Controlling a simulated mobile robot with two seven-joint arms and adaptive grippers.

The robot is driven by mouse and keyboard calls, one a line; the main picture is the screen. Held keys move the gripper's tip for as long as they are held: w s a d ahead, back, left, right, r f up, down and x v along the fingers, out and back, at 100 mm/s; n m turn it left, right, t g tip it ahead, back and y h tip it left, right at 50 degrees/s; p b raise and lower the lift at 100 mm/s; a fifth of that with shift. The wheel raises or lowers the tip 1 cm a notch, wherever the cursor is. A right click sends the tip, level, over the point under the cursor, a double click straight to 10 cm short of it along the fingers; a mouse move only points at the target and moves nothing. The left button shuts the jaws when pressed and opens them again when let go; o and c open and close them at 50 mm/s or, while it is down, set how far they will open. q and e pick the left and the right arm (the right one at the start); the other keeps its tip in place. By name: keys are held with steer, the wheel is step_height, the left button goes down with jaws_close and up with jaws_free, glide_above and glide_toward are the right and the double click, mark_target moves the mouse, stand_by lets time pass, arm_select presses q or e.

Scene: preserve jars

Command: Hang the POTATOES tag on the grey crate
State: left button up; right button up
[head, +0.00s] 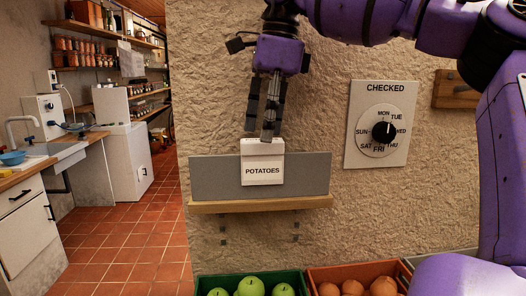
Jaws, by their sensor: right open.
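The white POTATOES tag (262,166) is upright in front of a grey panel (215,178), above a wooden ledge on the wall. Its folded top rises above the panel's upper edge. My right gripper (269,132) points down from above, its fingertips at the top of the tag. It is open; I cannot tell whether a finger touches the tag. Only a grey rim (408,263), perhaps of the grey crate, shows at the bottom, mostly hidden by my purple right arm. My left gripper is not in view.
A wooden ledge (262,205) runs under the panel. Below stand a green crate (210,284) of green apples and an orange-red crate (350,270) of round orange-brown produce. A CHECKED dial (383,132) hangs at right. Open tiled floor (125,235) lies left.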

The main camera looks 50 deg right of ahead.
steer(key=shift+w+a+f, duration=0.1)
steer(key=shift+w+f, duration=0.05)
steer(key=shift+f, duration=0.8)
steer(key=shift+w+a+f, duration=0.1)
steer(key=shift+f, duration=0.85)
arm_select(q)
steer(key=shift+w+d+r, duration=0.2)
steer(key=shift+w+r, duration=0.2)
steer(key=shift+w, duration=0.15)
arm_select(e)
steer(key=c, duration=1.1)
steer(key=shift+r, duration=0.1)
